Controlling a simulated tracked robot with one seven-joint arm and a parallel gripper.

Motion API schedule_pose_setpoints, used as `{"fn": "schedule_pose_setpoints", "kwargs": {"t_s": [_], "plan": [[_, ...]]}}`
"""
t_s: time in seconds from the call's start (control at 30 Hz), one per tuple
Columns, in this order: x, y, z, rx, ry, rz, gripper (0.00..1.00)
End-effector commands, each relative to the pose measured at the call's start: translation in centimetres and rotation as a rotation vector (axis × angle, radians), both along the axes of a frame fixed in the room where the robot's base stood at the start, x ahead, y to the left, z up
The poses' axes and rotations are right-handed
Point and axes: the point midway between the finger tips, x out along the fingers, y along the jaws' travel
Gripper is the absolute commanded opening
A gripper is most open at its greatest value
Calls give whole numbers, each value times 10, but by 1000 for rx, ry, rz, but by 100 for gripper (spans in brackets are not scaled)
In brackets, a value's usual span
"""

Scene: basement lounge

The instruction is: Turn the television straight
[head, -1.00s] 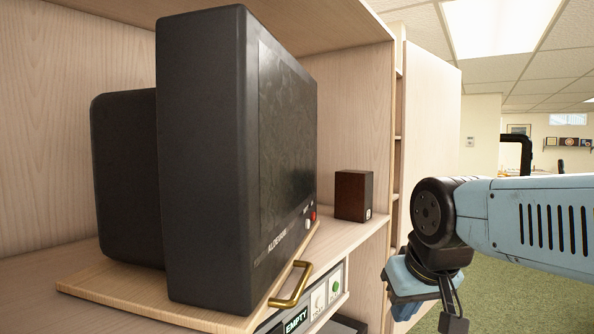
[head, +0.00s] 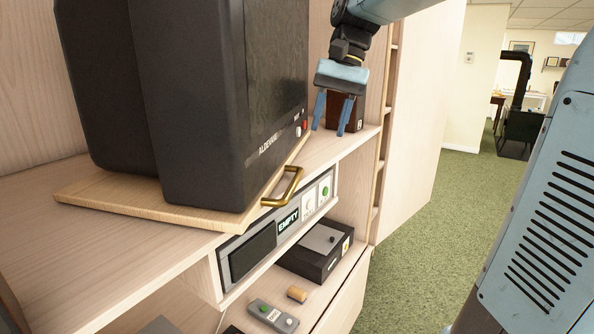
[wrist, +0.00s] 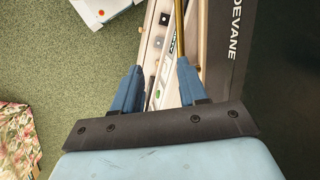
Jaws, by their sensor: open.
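The black television (head: 190,110) stands on a thin wooden board (head: 110,193) on the shelf. It is angled, with its screen (head: 278,65) facing right. A brass handle (head: 284,190) sticks out from the board's front edge; the wrist view shows it as a thin bar (wrist: 179,18) near the right fingertip. My gripper (head: 329,131) is open and empty, fingers pointing down, beyond the handle and right of the screen's far end. In the wrist view, its fingers (wrist: 160,66) are spread, with the television at the right.
A small dark brown speaker (head: 347,110) stands on the shelf behind my fingers. Below are a grey unit marked EMPTY (head: 280,225), a black box (head: 318,250) and a remote (head: 272,315). Green carpet (head: 425,240) lies open at the right.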

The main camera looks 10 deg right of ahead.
Motion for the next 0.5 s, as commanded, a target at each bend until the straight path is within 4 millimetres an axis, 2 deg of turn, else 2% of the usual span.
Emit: {"fn": "schedule_pose_setpoints", "kwargs": {"t_s": [0.03,0.2,0.33,0.5], "plan": [[12,5,3,11,39,-5,42],[36,16,13,36,141,-23,42],[44,20,17,45,180,-29,42],[45,24,13,47,194,-30,42]]}}
